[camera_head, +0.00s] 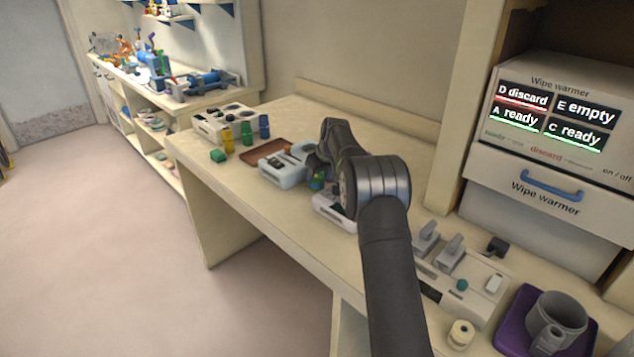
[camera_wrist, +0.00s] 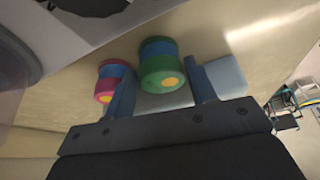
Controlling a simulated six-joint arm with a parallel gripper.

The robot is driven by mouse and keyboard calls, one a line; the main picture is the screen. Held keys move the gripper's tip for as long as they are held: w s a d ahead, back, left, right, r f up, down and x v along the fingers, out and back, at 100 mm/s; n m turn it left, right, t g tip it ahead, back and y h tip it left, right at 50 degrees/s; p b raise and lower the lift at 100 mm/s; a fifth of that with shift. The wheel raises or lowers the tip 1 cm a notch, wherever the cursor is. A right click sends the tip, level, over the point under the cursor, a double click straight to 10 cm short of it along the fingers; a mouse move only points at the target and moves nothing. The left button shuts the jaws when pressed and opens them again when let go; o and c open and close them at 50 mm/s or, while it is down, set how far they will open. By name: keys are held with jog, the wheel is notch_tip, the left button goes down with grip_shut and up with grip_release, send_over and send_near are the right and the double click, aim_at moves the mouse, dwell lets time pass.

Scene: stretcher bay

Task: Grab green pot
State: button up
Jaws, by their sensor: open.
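A green pot (camera_wrist: 160,64) with a blue middle band and a yellow spot shows in the wrist view, between and slightly beyond my fingertips. My gripper (camera_wrist: 162,78) is open, with one finger on each side of the pot's near end; I cannot tell whether either touches it. A pink pot (camera_wrist: 104,88) with a blue band stands just left of the left finger. In the head view my gripper (camera_head: 314,172) points down over the bench, and a small green and blue part of the pot (camera_head: 317,181) shows below it, the rest hidden by my arm.
Yellow (camera_head: 228,140), green (camera_head: 247,134) and blue (camera_head: 264,127) pots stand farther left, beside a brown tray (camera_head: 268,153). A pale blue device (camera_head: 284,170) is close left of my gripper. A purple tray (camera_head: 512,330) with a grey mug is at right.

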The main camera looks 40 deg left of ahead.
jog(key=shift+a+f, duration=0.25)
jog(key=shift+f, duration=0.35)
jog(key=shift+c, duration=0.4)
jog(key=c, duration=0.5)
